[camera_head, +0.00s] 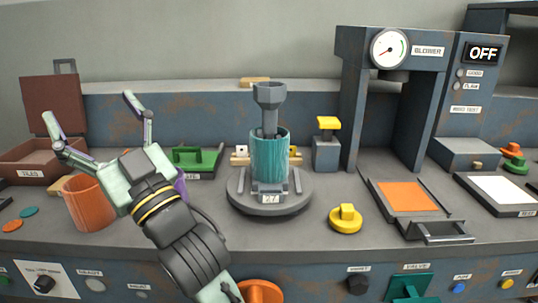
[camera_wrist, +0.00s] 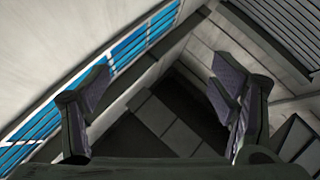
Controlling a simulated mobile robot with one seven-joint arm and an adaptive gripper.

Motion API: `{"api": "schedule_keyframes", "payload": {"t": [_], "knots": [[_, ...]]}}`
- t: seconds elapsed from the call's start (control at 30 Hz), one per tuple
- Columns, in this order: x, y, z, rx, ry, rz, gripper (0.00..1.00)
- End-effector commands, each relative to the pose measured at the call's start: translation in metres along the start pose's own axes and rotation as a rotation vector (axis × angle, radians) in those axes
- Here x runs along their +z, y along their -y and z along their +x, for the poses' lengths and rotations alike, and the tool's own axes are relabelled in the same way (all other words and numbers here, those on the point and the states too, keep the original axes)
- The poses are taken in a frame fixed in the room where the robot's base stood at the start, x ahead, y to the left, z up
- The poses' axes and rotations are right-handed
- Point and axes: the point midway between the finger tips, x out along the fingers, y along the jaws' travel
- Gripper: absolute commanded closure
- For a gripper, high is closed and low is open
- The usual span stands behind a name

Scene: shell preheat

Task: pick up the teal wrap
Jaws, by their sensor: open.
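The teal wrap (camera_head: 269,160) is a ribbed teal cylinder in the middle of the bench in the head view. It stands upright around a dark grey piece on a round grey base (camera_head: 240,200) with a "27" label. A grey funnel-like top (camera_head: 269,95) rises above it. My gripper (camera_head: 90,112) is left of the wrap, raised above the bench, with its two fingers spread wide and nothing between them. The wrist view shows the open fingers (camera_wrist: 160,105) and no wrap; a wall, blue panes and dark surfaces fill it.
An orange cup (camera_head: 86,207) stands beside my gripper, with a purple object (camera_head: 181,185) partly hidden behind it. A green holder (camera_head: 196,160) is behind. Right of the wrap are a yellow-topped block (camera_head: 327,150), a yellow knob (camera_head: 346,220) and the blower frame (camera_head: 351,100).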

Motion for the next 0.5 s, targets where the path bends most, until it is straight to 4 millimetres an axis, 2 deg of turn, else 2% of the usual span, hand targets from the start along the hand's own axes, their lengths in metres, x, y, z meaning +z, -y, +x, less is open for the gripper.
{"api": "schedule_keyframes", "payload": {"t": [0.03, 0.1, 0.17, 0.2, 0.3, 0.4, 0.5], "knots": [[0.011, -0.035, -0.013, 0.054, 0.075, -0.027, 0.15], [0.026, -0.077, -0.033, 0.121, 0.186, -0.047, 0.11], [0.036, -0.112, -0.056, 0.181, 0.279, -0.059, 0.07], [0.042, -0.134, -0.073, 0.223, 0.339, -0.064, 0.05], [0.049, -0.181, -0.119, 0.325, 0.477, -0.07, 0.05], [0.051, -0.212, -0.161, 0.407, 0.584, -0.065, 0.05], [0.05, -0.232, -0.193, 0.469, 0.657, -0.058, 0.05]]}}
